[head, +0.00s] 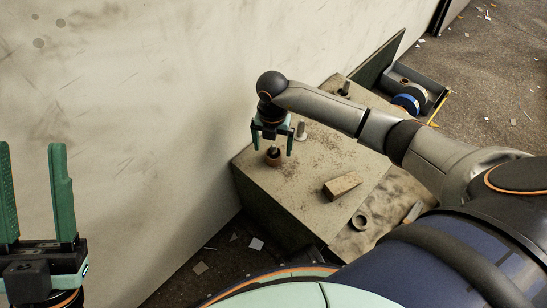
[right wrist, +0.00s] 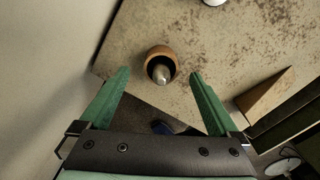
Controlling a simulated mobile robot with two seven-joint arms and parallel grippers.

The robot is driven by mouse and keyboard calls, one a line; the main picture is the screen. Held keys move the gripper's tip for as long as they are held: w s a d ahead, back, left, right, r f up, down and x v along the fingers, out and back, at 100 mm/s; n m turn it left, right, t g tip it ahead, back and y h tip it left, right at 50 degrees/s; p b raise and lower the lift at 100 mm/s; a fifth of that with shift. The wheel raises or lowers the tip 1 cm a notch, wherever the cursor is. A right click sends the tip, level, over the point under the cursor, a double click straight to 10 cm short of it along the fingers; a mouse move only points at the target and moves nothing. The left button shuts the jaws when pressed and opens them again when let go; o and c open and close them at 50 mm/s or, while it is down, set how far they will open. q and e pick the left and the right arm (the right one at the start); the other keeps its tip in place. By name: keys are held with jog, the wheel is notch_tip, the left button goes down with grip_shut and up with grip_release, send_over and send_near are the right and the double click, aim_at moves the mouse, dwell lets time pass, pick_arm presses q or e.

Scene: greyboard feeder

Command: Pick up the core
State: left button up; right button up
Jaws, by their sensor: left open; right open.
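The core is a short brown, hollow cylinder (head: 273,159) standing near the left corner of the worn tabletop, around a grey metal peg. The right wrist view shows it from above as a brown ring (right wrist: 149,53) with the peg inside. My right gripper (head: 272,147) points down over the core, open, with one finger on each side. In the right wrist view the fingertips (right wrist: 158,75) are apart on either side, just short of the ring, touching nothing visible. My left gripper (head: 31,150) is open and empty, pointing up at the far left, away from the table.
The table (head: 255,178) stands against a pale wall. It also carries a metal post (head: 301,131), a wooden block (head: 342,185), a grey ring (head: 359,220) and a dark fitting (head: 344,89). A blue roll (head: 405,103) lies beyond. Scraps litter the floor.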

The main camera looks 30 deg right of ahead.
aim_at(274, 153)
notch_tip(274, 153, down, 4)
jog(key=shift+r+b, duration=0.1)
jog(key=shift+b, duration=0.65)
pick_arm(q)
notch_tip(274, 153, down, 2)
jog(key=shift+d+f, duration=0.15)
pick_arm(e)
jog(key=shift+c, duration=0.4)
jog(key=shift+d, duration=0.1)
jog(key=c, duration=1.3)
